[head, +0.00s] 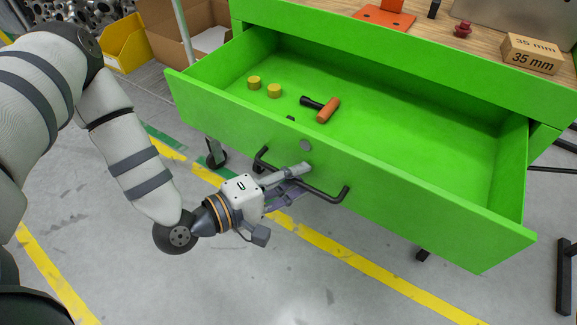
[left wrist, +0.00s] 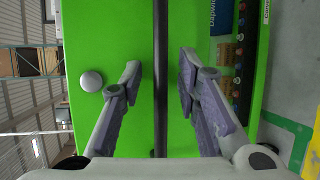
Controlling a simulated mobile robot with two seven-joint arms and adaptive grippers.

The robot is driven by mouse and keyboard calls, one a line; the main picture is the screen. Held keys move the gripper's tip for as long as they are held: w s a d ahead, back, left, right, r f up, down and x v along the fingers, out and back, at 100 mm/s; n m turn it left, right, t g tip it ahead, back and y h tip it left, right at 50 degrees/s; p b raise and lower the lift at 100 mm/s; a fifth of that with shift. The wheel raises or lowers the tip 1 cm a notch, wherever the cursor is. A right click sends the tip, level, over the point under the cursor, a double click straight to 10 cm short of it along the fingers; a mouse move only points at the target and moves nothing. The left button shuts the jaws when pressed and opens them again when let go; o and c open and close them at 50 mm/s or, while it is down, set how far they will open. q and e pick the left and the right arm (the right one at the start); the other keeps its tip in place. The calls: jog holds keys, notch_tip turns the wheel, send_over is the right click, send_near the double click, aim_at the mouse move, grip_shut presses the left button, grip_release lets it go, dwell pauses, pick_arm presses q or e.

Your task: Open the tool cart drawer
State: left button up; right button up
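The green tool cart drawer (head: 400,130) is pulled well out from the cart, with its inside showing. Its dark bar handle (head: 325,194) runs across the front panel. It also shows in the left wrist view as a dark bar (left wrist: 160,80). My left gripper (head: 298,178) is at the handle, its fingers on either side of the bar. In the left wrist view the fingers of the left gripper (left wrist: 160,85) are apart, with gaps between each finger and the bar. My right gripper is not in view.
Two yellow round pieces (head: 274,91) and an orange-and-black tool (head: 326,109) lie inside the drawer. A cardboard box (head: 530,53) sits on the wooden cart top (head: 420,25). A yellow bin (head: 125,45) stands at the back left. The floor in front is clear.

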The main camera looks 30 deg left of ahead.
pick_arm(q)
jog(key=v, duration=1.2)
jog(key=s+d+f+m+g+y+p, duration=0.1)
jog(key=s+d+f+m+g+p, duration=0.15)
jog(key=s+m+g+p, duration=0.3)
jog(key=s+d+f+m+g+y+p, duration=0.1)
jog(key=s+d+f+m+g+p, duration=0.2)
jog(key=s+g, duration=0.4)
jog(key=s+a+r+m+g+y+p, duration=0.1)
jog(key=s+a+m+g+y, duration=0.3)
jog(key=s, duration=0.7)
jog(key=shift+s+a+m+y+p, duration=0.35)
jog(key=shift+a+m+p, duration=0.2)
jog(key=shift+p, duration=0.25)
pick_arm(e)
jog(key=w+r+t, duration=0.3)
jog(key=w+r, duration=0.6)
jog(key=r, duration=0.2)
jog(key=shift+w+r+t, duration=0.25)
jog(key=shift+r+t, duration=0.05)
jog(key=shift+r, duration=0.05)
